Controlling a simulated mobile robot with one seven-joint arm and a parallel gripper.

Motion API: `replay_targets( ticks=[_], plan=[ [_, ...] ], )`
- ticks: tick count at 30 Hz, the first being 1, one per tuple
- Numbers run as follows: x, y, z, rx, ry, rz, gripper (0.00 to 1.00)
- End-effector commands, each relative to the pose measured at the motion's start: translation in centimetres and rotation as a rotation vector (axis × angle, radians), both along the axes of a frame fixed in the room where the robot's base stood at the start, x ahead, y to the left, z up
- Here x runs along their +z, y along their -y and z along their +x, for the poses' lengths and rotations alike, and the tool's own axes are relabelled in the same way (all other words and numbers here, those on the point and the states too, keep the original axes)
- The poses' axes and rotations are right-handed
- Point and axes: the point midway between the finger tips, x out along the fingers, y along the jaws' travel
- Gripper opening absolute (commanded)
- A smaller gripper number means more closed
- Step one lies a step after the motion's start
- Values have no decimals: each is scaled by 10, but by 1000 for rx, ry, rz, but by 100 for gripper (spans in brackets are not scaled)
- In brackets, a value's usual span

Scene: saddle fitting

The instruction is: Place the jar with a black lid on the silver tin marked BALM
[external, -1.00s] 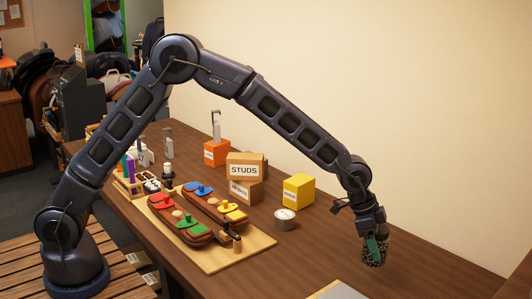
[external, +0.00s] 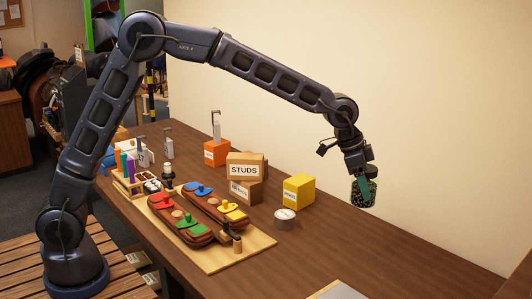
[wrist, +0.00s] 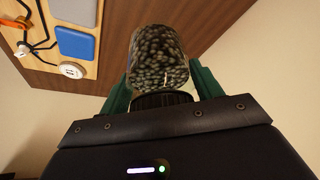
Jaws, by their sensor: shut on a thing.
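My gripper (external: 362,178) is shut on a jar of dark speckled contents (external: 363,192), held in the air above the right part of the table. In the wrist view the jar (wrist: 158,58) sits between the green fingers, with its ridged black lid (wrist: 165,99) toward my palm. In the external view the jar hangs roughly upright below my wrist, its lid hidden by the gripper. The silver tin (external: 284,224) stands on the table to the left of and lower than the jar. Its pale top is bare; its marking is too small to read.
A yellow box (external: 298,191) stands just behind the tin. STUDS boxes (external: 244,170) and an orange box (external: 216,153) stand farther left. A wooden board (external: 255,245) with brown forms and coloured pieces lies left of the tin. The table (external: 330,245) right of the tin is clear.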

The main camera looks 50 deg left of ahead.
Motion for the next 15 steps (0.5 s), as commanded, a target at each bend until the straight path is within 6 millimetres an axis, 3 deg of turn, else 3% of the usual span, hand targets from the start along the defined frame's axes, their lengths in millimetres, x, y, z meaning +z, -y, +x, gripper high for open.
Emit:
replay_targets(
  ticks=[1, 7, 15],
  plan=[
    [6, -23, 6, 35, 4, 0, 25],
    [17, -107, 16, 165, 3, 2, 25],
    [30, -217, 15, 345, 3, 0, 25]
  ],
)
